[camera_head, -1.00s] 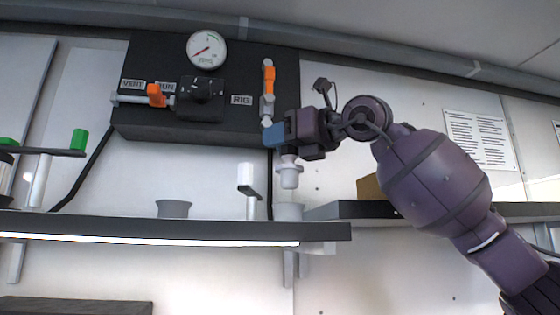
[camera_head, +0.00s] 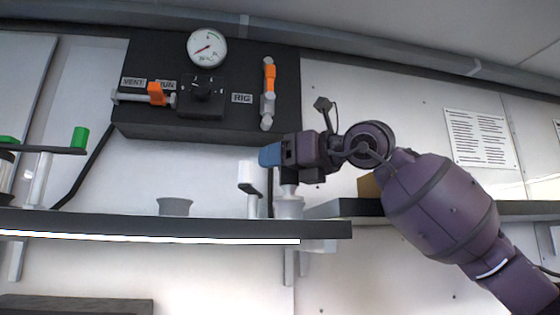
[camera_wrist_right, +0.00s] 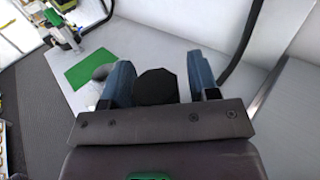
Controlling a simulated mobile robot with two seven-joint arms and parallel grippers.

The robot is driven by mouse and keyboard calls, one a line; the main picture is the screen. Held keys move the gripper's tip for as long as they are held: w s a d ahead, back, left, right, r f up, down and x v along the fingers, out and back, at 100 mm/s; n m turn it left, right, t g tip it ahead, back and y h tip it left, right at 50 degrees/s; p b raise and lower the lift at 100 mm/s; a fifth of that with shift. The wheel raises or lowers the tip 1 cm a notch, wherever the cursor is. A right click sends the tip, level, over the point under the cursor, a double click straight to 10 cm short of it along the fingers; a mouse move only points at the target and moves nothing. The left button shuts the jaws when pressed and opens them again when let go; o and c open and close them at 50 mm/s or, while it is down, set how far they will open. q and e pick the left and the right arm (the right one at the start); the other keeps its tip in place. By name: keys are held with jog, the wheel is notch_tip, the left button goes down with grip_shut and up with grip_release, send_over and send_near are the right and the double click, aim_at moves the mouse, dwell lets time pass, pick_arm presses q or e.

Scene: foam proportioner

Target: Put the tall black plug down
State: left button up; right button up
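My right gripper (camera_head: 272,156) is low over the shelf, right of the white post. In the right wrist view its two blue fingers (camera_wrist_right: 161,80) stand on either side of the plug's black round top (camera_wrist_right: 156,88). A gap shows between the top and the right finger; the left finger is close to it. The gripper looks open around the plug. In the head view a pale lower part (camera_head: 288,190) shows under the gripper, meeting a pale grey round holder (camera_head: 289,208) on the shelf. The gripper hides the black top there. My left gripper is not in view.
The grey shelf (camera_head: 180,226) also holds a small grey cup (camera_head: 174,207) and a white post (camera_head: 251,188). A black panel (camera_head: 150,70) with a gauge (camera_head: 206,48) and orange-handled valves is above. A second shelf (camera_head: 345,208) lies behind my right arm.

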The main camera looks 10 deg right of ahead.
jog(key=shift+r, duration=0.15)
jog(key=shift+r, duration=0.15)
jog(key=b+v, duration=0.2)
jog(key=v, duration=1)
dwell(0.4)
